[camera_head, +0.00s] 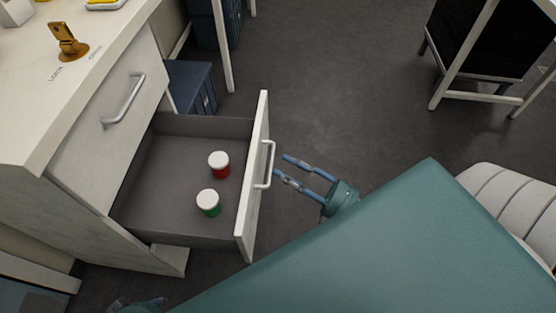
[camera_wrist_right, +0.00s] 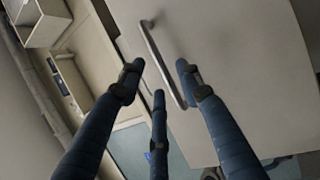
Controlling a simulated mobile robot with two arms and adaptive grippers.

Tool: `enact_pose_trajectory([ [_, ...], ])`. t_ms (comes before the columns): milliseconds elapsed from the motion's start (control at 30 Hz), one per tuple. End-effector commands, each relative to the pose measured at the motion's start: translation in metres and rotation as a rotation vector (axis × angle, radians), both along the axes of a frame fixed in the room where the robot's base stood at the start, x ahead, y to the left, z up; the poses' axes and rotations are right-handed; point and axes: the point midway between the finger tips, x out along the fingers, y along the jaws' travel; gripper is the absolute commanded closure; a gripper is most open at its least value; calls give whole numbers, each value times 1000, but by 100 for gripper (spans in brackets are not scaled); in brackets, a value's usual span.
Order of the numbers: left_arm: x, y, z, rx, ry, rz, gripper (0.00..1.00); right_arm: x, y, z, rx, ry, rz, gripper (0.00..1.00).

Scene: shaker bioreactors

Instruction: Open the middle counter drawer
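The counter drawer (camera_head: 180,127) below the closed upper drawer (camera_head: 112,118) is pulled well out. Its pale front carries a metal bar handle (camera_head: 268,165), which also shows in the right wrist view (camera_wrist_right: 162,62). My right gripper (camera_head: 281,165) is open in front of this handle, its blue fingers pointing at it and spread apart. A small gap shows between fingertips and handle, and nothing is held. A teal piece of what seems to be my left gripper (camera_head: 138,305) shows at the bottom edge; its fingers cannot be made out.
Inside the drawer stand a white-lidded red jar (camera_head: 219,164) and a white-lidded green jar (camera_head: 208,202). A golden object (camera_head: 68,42) stands on the counter (camera_head: 30,105). A blue box (camera_head: 193,88) is behind the drawer. The grey floor (camera_head: 330,80) beyond my right gripper is clear.

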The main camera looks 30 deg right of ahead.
Motion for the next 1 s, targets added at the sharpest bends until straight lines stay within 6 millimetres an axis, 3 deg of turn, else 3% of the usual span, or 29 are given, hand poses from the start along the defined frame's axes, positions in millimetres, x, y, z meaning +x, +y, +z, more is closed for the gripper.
enact_pose_trajectory([
  [200,0,0,0,0,-1,0,63,-41,-25,-10,-2,5,-2,65],
  [400,0,0,0,0,-2,0,63,-67,-40,-16,-2,4,-1,65],
  [1000,1,0,1,0,-2,0,63,-76,-45,-17,-1,2,0,65],
])
